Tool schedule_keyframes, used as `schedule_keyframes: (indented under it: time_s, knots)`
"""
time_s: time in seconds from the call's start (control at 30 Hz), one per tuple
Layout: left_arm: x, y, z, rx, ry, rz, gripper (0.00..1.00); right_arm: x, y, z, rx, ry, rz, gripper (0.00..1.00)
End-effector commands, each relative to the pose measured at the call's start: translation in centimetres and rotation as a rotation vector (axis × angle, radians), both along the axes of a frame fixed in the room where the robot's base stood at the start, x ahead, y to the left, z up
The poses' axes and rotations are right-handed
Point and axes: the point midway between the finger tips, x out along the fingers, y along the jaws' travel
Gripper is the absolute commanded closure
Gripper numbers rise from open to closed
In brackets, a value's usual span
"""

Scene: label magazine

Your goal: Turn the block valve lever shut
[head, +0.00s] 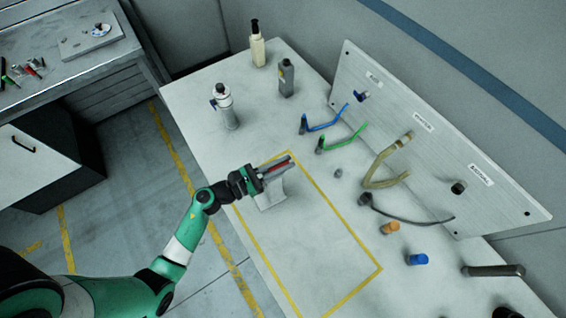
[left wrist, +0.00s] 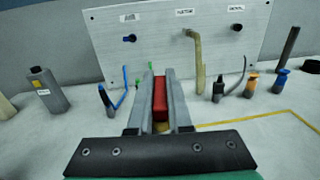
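A red lever (head: 277,168), which I take to be the block valve lever, sits above a pale block-shaped stand (head: 270,195) at the left side of the yellow-outlined area. My left gripper (head: 285,163) reaches over the stand from the left. In the left wrist view the red lever (left wrist: 160,98) lies between the two grey fingers of my left gripper (left wrist: 160,85) and fills the gap. A small brass-coloured part (left wrist: 163,127) shows below the lever. The gripper covers most of the valve body, so the lever's angle to it cannot be told. My right gripper is not in view.
A labelled panel (head: 385,110) stands at the back, with blue, green, tan and black hoses before it. A spray can (head: 225,108) and bottles (head: 286,80) stand to the left. Orange (head: 390,227) and blue (head: 418,259) fittings lie right. The yellow-outlined area (head: 310,235) is mostly clear.

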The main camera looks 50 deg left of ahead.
Motion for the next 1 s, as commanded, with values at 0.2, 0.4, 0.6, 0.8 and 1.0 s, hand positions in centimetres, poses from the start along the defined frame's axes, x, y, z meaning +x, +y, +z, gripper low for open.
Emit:
schedule_keyframes:
  time_s: [0.2, 0.4, 0.6, 0.8, 1.0]
  knots:
    - [0.0, 0.0, 0.0, 0.0, 0.0, 0.0, 1.0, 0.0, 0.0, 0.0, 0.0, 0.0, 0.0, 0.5]
    - [0.0, 0.0, 0.0, 0.0, 0.0, -0.008, 1.0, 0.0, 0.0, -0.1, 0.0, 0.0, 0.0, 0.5]
    - [0.0, -0.1, -0.1, 0.001, -0.001, -0.064, 1.0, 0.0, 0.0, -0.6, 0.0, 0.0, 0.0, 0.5]
    - [-0.2, -0.4, -0.3, 0.002, -0.002, -0.185, 1.0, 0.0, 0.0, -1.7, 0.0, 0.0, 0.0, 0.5]
    - [-0.4, -1.0, -0.6, 0.005, -0.002, -0.362, 1.0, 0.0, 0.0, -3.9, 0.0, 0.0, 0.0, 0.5]
